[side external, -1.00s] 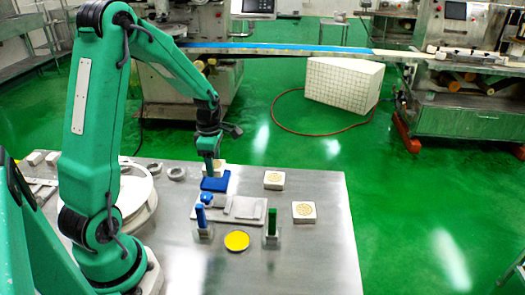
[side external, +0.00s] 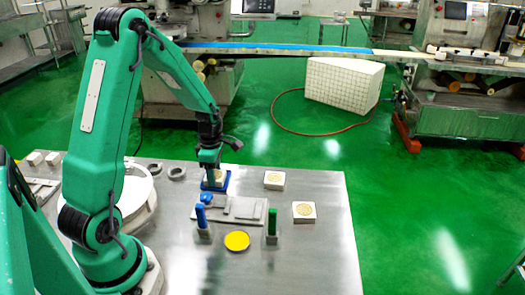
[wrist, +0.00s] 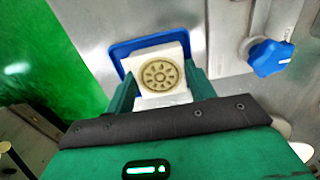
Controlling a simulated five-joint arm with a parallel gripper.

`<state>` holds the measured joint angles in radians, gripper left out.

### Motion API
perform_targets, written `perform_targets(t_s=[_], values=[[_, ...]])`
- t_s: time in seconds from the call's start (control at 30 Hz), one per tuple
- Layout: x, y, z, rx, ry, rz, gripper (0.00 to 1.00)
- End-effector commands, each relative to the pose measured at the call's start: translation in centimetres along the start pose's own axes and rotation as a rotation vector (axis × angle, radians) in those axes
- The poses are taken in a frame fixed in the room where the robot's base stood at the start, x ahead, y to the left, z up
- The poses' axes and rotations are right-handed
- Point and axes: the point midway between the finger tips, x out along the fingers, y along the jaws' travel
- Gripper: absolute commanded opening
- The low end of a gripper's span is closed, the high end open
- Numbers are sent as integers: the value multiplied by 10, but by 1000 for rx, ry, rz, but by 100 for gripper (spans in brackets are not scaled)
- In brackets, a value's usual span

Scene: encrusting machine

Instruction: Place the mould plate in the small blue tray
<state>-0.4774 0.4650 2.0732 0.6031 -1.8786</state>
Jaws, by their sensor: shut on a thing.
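The mould plate is a pale square block with a round tan patterned face, seen in the wrist view (wrist: 161,76) and partly in the side external view (side external: 219,175). My gripper (wrist: 160,70) is shut on two opposite sides of it. The small blue tray (wrist: 118,49) lies under the plate in the wrist view, its rim showing along the far and left sides. In the side external view the tray (side external: 206,190) lies flat on the table below my gripper (side external: 214,178). I cannot tell whether the plate touches the tray's floor.
A grey fixture with a blue knob (side external: 205,199) stands close in front of the tray. Blue (side external: 201,217) and green (side external: 271,222) upright pieces flank a yellow disc (side external: 237,241). Two similar pale blocks (side external: 274,180) (side external: 304,212) sit to the right. The table's front right is clear.

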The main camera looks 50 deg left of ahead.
Motion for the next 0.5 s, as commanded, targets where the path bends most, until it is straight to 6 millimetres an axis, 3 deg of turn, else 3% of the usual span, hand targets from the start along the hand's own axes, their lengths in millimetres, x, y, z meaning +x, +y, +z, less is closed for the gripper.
perform_targets(t_s=[0.1, 0.13, 0.23, 0.5], values=[[3, 0, 0, 0, 0, 0, 29], [3, 0, 0, 0, 0, 0, 58], [2, 0, 0, 0, 0, 0, 76], [2, 0, 0, 0, 0, 0, 76]])
